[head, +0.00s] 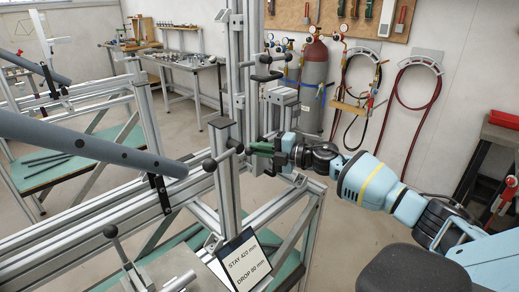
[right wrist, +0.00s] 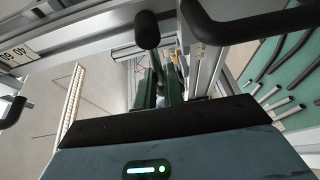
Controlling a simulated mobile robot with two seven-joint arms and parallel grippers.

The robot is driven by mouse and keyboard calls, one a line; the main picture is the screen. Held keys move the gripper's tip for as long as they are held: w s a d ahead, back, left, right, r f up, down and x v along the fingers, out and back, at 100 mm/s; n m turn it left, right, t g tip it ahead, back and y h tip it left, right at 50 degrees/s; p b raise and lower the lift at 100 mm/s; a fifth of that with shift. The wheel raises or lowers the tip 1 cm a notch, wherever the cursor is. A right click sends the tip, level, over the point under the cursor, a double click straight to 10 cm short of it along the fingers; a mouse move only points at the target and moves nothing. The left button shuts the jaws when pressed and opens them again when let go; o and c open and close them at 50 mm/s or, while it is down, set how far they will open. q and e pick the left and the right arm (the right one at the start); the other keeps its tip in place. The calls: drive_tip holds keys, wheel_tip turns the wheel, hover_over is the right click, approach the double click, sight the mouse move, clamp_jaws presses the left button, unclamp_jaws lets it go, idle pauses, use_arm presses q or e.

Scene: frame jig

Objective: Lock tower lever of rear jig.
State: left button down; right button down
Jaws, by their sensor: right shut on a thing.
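My right gripper (head: 264,150) reaches in from the right to the upright aluminium tower (head: 228,185) of the near jig. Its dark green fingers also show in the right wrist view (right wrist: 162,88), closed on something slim. In the right wrist view a black knob (right wrist: 147,30) lies just beyond the fingertips. The held part appears to be the tower lever, but the grip itself is mostly hidden. My left gripper is not in view.
A grey tube (head: 95,140) runs across the jig left of the tower. A taller post (head: 250,60) with black handles (head: 267,77) stands close behind the gripper. A sign (head: 244,258) sits in front. Gas cylinders (head: 314,85) stand at the back wall.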

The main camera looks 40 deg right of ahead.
drive_tip(key=c, duration=1.5)
unclamp_jaws()
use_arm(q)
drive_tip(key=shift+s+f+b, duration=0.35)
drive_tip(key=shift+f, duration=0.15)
use_arm(e)
drive_tip(key=v, duration=0.7)
drive_tip(key=shift+s+d, duration=0.15)
drive_tip(key=shift+s, duration=0.2)
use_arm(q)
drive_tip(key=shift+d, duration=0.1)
